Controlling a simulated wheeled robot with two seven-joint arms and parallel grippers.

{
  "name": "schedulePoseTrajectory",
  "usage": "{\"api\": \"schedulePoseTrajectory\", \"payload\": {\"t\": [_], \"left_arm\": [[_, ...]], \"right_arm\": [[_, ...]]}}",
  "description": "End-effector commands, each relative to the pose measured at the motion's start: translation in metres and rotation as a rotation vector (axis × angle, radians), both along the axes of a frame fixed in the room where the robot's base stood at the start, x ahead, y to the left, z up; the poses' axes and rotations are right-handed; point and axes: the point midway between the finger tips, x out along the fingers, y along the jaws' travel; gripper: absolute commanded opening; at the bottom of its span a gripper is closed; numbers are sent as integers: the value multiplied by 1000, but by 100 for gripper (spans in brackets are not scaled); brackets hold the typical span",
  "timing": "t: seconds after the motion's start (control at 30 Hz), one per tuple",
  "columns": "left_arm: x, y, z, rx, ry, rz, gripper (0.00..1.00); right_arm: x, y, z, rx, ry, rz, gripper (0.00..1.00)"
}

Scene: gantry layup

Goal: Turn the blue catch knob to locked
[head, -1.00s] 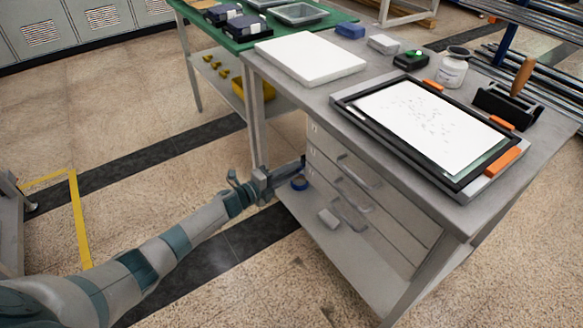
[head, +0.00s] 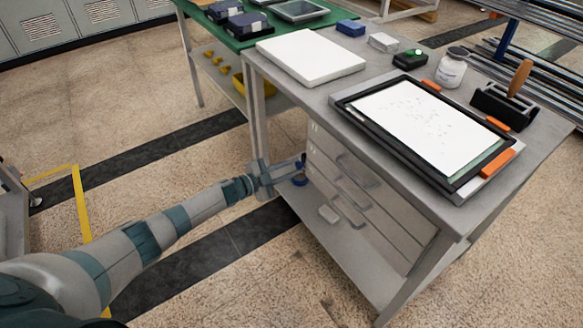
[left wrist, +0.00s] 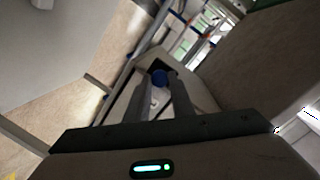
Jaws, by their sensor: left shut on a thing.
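The blue catch knob (left wrist: 158,77) shows between the fingertips of my left gripper (left wrist: 160,86) in the left wrist view. The fingers are shut on it and hide part of it. In the head view, my left gripper (head: 297,171) reaches in from the left to the side of the grey workbench, by the drawers. A small blue part of the knob (head: 300,182) shows just below the fingers. I cannot read any lock marking on the knob. My right gripper is not in view.
The grey workbench (head: 300,88) carries a white slab (head: 311,55), a black-framed tray (head: 352,112), a white jar (head: 451,71) and a wooden-handled roller (head: 519,80). Drawer handles (head: 358,170) stick out near my gripper. A green table (head: 262,38) stands behind.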

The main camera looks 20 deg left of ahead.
Motion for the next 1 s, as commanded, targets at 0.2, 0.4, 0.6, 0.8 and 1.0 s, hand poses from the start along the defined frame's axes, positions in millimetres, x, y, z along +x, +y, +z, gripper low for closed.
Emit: {"api": "schedulePoseTrajectory", "payload": {"t": [0.2,0.4,0.6,0.8,1.0], "left_arm": [[0,2,0,-31,26,2,0],[0,2,-1,-34,28,3,0],[0,2,0,-33,28,3,31],[0,1,0,-34,27,1,40],[-1,1,0,-33,27,1,40]], "right_arm": [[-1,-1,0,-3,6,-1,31],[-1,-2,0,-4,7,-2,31],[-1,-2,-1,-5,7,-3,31],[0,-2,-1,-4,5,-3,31],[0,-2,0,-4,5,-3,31]]}}
